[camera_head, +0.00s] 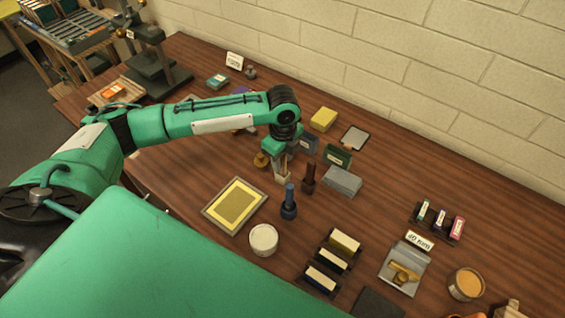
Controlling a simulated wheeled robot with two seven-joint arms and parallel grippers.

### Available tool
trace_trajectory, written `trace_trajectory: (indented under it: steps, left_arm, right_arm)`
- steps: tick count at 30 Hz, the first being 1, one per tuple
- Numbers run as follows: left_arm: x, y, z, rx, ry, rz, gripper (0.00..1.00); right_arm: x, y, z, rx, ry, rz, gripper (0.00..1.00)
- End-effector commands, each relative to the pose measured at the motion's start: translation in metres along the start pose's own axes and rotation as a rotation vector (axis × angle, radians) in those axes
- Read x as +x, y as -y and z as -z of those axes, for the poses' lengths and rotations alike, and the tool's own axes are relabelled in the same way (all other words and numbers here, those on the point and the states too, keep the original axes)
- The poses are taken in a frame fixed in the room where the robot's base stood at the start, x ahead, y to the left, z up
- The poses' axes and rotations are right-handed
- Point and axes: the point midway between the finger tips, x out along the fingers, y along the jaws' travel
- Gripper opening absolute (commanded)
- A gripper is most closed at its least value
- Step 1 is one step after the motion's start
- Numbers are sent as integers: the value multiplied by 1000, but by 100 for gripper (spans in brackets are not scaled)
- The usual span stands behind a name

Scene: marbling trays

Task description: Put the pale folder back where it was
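My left gripper (283,178) points down at the middle of the table. It is just behind a dark blue upright tool (289,203) and left of a dark brown upright tool (309,180). A small pale shape shows at its fingertips. I cannot tell whether this is the pale folder or part of the fingers, nor whether the fingers are open or shut. No other thing in view is clearly the pale folder. My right gripper is not in view.
Around the gripper are a brass piece (261,160), a grey block (342,181), a green box (337,156) and a framed yellow panel (209,211). A white tub (263,240) and dark holders (335,250) stand nearer. Bare wood (385,195) lies to the right.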

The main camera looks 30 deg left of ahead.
Motion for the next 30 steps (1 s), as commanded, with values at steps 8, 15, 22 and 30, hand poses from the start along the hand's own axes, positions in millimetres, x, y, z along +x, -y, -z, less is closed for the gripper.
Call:
trace_trajectory:
  steps: [8, 15, 22, 30]
  left_arm:
    - [-59, 1, 0, 1, 0, 5, 37]
    - [-94, 0, 0, 0, 0, 1, 37]
    - [-103, 0, 0, 0, 0, 0, 37]
    - [-102, 0, 0, 0, 0, -1, 37]
  right_arm:
    - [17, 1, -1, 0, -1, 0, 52]
    - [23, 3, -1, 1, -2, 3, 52]
    - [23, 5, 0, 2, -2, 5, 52]
    - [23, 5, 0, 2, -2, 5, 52]
